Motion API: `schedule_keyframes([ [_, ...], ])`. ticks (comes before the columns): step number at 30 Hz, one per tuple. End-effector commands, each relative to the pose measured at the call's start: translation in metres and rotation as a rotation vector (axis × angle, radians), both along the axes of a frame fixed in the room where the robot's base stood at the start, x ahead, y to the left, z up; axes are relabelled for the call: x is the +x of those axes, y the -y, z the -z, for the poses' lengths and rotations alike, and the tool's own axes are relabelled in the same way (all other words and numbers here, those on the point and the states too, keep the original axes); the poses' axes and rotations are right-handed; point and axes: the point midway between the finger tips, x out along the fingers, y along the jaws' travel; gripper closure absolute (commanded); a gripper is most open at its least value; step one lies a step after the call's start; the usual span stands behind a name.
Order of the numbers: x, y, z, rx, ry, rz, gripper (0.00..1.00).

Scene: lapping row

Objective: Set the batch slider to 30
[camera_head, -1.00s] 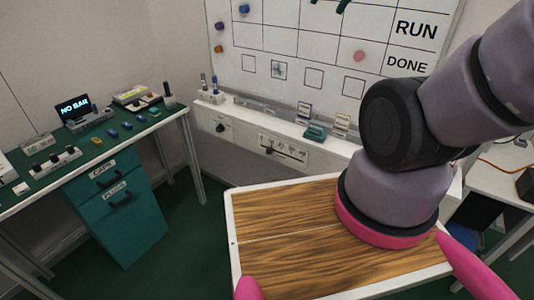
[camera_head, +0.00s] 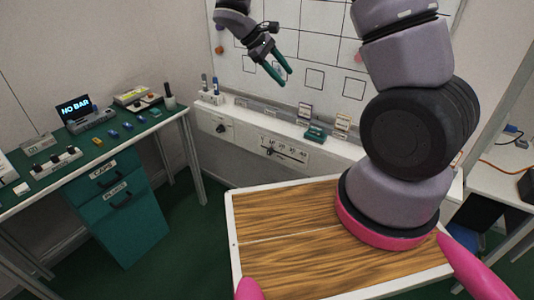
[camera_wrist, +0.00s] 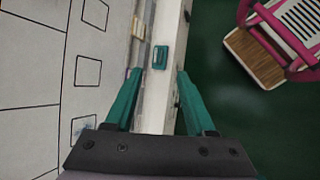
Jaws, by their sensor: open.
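The batch slider (camera_head: 288,154) is a horizontal slot with a scale above it on the white front panel under the whiteboard. Its dark knob (camera_head: 270,152) sits toward the left end of the slot. The scale numbers are too small to read surely. My gripper (camera_head: 285,78) has teal fingers, apart and empty, in front of the whiteboard, above the slider and away from it. In the wrist view my open fingers (camera_wrist: 157,74) straddle the white ledge from above. The slider cannot be made out clearly there.
A teal block (camera_head: 315,133) and small cards stand on the ledge (camera_head: 262,118). A round knob (camera_head: 220,128) is left of the slider. The wood-topped surface (camera_head: 285,215) lies in front. A green bench (camera_head: 95,145) with devices stands left.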

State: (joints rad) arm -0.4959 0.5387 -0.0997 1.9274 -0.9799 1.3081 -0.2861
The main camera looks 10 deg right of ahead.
Motion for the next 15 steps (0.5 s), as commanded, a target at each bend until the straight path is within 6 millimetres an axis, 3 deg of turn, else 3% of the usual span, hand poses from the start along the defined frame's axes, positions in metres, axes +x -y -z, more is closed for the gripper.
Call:
schedule_keyframes([
  [1,0.008,-0.008,0.023,-0.059,-0.039,-0.058,0.45],
  [6,0.030,-0.027,0.086,-0.254,-0.141,-0.243,0.45],
  [15,0.048,-0.064,0.206,-0.604,-0.287,-0.590,0.45],
])
